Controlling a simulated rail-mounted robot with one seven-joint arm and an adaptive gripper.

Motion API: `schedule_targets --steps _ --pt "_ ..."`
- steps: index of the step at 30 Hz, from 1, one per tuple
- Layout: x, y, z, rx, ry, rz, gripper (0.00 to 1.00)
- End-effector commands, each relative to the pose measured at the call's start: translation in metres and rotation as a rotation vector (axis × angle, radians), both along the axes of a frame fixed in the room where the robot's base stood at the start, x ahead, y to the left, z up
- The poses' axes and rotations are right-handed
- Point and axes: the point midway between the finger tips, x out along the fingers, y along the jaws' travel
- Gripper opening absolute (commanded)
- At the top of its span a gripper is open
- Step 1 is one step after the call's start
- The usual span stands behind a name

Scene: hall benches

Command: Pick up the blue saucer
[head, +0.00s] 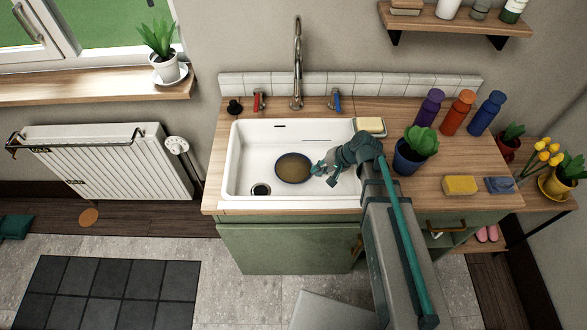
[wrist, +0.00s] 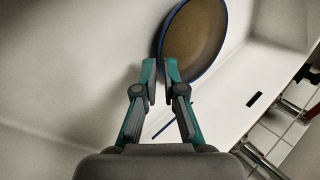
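The blue saucer (head: 293,168) is a round dish with a dark blue rim and a brownish inner face. It rests in the white sink (head: 238,160), right of the drain. In the wrist view the saucer (wrist: 198,38) stands just beyond my fingertips, partly covered by the right one. My gripper (head: 323,168) is at the saucer's right edge. In the wrist view my gripper (wrist: 161,70) has its fingers a little apart, with the rim close to the gap. I cannot tell whether a finger touches the rim.
A tall faucet (head: 298,65) rises behind the sink. A sponge on a dish (head: 370,126) sits at the sink's back right corner. A potted plant (head: 408,158) and several bottles (head: 458,112) stand on the counter to the right. The sink's left part is clear.

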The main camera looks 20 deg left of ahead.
Motion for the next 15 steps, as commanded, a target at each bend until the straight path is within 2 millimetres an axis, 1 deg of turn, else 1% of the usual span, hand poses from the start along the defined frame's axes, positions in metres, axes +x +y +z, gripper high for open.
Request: schedule_targets --steps 7,11,15 --pt "0.002 0.016 -0.022 0.000 0.002 0.000 0.08" --pt "0.001 0.019 -0.027 0.000 0.001 0.000 0.08" --pt "0.001 0.019 -0.028 0.000 0.001 -0.001 0.08"
